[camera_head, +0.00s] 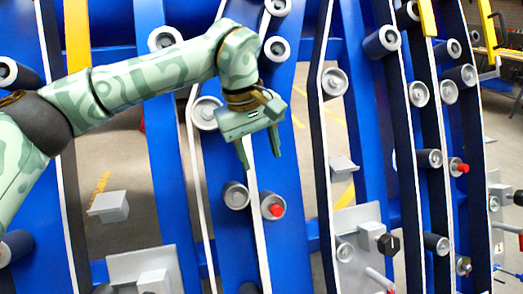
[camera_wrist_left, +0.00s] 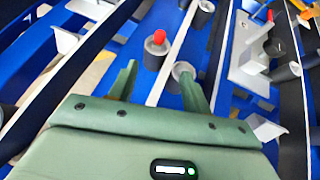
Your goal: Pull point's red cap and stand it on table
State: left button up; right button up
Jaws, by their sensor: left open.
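A small red cap (camera_head: 277,210) sits on the end of a short grey cylinder fixed to a blue upright. It also shows in the left wrist view (camera_wrist_left: 159,37), beyond the fingers. A second red cap (camera_head: 463,168) is on another cylinder at the right; I cannot tell from the pictures which one is the point's. My left gripper (camera_head: 261,160) is open and empty, fingers pointing down, above the nearer red cap and apart from it. In the left wrist view its two fingers (camera_wrist_left: 158,72) are spread. My right gripper is not in view. I cannot identify the table for certain.
A plain grey cylinder (camera_head: 236,195) stands close beside the nearer red cap. Blue uprights with several grey-ended rollers surround the arm. Small grey ledges (camera_head: 110,206) (camera_head: 343,166) jut out at both sides. A grey bracket with a black knob (camera_head: 388,244) is at lower right.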

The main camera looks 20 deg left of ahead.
aim_at(275, 207)
pick_arm(q)
jog(key=b+x, duration=0.6)
jog(key=x, duration=0.8)
jog(key=shift+d+f, duration=0.1)
jog(key=shift+f, duration=0.25)
jog(key=shift+w+d+f+b, duration=0.1)
jog(key=shift+w+f+b, duration=0.05)
jog(key=shift+f+b, duration=0.3)
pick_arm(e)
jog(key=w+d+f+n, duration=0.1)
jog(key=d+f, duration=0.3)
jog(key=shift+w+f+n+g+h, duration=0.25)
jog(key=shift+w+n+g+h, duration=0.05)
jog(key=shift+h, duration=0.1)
pick_arm(q)
jog(key=c, duration=1)
